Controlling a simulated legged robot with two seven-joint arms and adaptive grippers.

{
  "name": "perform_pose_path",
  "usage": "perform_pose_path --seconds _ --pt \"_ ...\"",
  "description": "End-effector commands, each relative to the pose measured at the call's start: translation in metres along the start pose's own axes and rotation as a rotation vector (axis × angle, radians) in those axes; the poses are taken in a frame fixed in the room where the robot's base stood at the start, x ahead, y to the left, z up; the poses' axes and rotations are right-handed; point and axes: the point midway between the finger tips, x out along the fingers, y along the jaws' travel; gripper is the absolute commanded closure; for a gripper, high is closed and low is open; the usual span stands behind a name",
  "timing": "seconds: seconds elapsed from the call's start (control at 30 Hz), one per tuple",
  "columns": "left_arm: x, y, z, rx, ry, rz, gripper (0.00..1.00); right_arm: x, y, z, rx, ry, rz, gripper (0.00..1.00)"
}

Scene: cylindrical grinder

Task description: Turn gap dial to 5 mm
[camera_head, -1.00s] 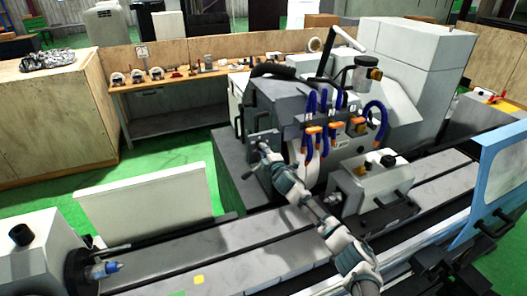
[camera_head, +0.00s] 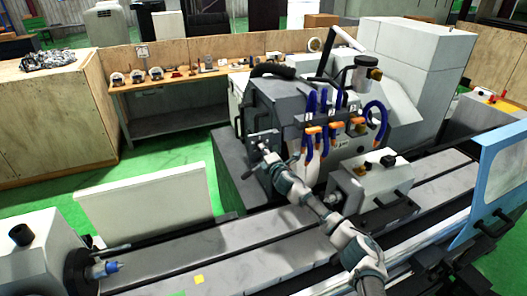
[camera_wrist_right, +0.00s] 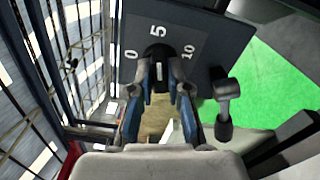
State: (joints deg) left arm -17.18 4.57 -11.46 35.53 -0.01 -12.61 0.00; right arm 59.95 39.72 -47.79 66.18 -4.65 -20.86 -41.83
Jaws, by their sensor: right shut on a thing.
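The gap dial is a black knob (camera_wrist_right: 158,52) on a dark grey panel (camera_wrist_right: 125,68) with white marks 0, 5 and 10. The 5 is above the knob, the 0 to its left and the 10 to its right. My right gripper (camera_wrist_right: 163,85) is shut on the knob, with one finger on each side. A short white mark shows between the fingertips; I cannot tell for sure which number it faces. In the head view my right gripper (camera_head: 263,151) is at the small panel (camera_head: 262,136) on the grinder's front, and the knob is hidden. My left gripper is not in view.
A small lever (camera_wrist_right: 225,105) sticks out of the panel right of the dial. Blue hoses with orange fittings (camera_head: 313,130) hang beside my right arm. A grey box with a black knob (camera_head: 375,180) stands on the machine bed, close to my forearm.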

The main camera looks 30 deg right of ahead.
Motion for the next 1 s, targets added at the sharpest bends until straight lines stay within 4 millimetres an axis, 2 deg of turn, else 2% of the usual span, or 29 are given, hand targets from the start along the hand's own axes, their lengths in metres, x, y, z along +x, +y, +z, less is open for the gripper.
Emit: perform_pose_path --seconds 0.03,0.27,0.3,0.37,0.77,0.87,1.0 --pt "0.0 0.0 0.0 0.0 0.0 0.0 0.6 0.0 -0.009 -0.002 -0.002 0.002 -0.013 1.0" --pt "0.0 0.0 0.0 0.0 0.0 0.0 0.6 0.0 -0.008 -0.002 -0.001 0.002 -0.013 1.0" --pt "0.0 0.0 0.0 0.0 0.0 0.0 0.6 0.0 -0.008 -0.003 -0.001 0.002 -0.012 0.74" --pt "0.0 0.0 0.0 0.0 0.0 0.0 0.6 0.0 -0.007 -0.002 -0.001 0.002 -0.011 0.59" --pt "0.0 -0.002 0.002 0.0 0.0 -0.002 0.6 -0.007 -0.002 -0.001 0.001 0.001 -0.002 0.58" --pt "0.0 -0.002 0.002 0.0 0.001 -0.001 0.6 -0.018 -0.002 -0.001 0.001 0.002 -0.002 0.58" --pt "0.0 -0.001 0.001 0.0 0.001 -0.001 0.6 -0.044 -0.003 0.0 -0.002 0.003 -0.003 0.58"
